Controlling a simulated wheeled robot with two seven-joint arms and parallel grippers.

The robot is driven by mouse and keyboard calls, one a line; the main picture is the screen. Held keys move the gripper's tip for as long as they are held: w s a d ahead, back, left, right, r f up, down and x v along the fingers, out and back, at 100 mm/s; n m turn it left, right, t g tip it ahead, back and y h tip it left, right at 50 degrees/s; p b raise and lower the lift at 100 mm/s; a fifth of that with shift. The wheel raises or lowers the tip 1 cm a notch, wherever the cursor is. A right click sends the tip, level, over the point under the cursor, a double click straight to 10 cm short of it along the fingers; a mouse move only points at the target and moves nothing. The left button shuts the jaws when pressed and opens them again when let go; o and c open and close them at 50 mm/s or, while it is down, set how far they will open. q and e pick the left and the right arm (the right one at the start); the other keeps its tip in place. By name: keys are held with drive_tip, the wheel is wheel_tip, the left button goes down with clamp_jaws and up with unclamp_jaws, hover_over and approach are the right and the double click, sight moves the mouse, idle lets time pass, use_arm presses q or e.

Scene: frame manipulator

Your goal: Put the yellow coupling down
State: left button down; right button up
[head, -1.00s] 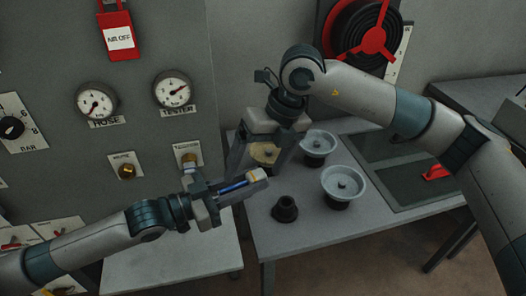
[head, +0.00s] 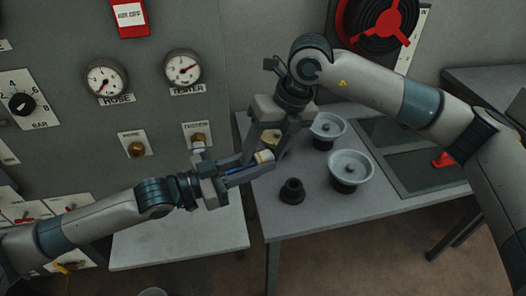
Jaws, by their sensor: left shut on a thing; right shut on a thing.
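My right gripper (head: 267,150) points down from above and is shut on a tan-yellow round piece (head: 273,137), partly hidden by the fingers. The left gripper's tip overlaps the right gripper's fingers in the picture; I cannot tell whether they touch. I also cannot tell which of the two yellowish pieces is the yellow coupling, or whether the tan one rests on the table.
Two grey dishes on black bases (head: 326,128) (head: 350,168) stand on the grey table (head: 330,212), right of my grippers. A black stand (head: 292,190) with nothing on it is near the front. A panel with gauges (head: 107,78) and brass fittings (head: 136,149) rises at left.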

use_arm(q)
drive_tip(key=c, duration=1.7)
unclamp_jaws()
drive_tip(key=shift+d+r, duration=0.15)
drive_tip(key=shift+r, duration=0.05)
use_arm(e)
drive_tip(key=shift+s+a, duration=0.15)
drive_tip(key=shift+a, duration=0.1)
drive_tip(key=shift+c, duration=1)
use_arm(q)
drive_tip(key=o, duration=0.4)
drive_tip(key=shift+c, duration=0.2)
use_arm(e)
drive_tip(key=shift+c, duration=1.4)
use_arm(q)
drive_tip(key=shift+s, duration=0.1)
use_arm(e)
drive_tip(key=shift+a, duration=0.1)
use_arm(q)
drive_tip(key=v, duration=1.2)
use_arm(e)
drive_tip(key=shift+d, duration=0.2)
clamp_jaws()
use_arm(q)
drive_tip(key=shift+f, duration=0.2)
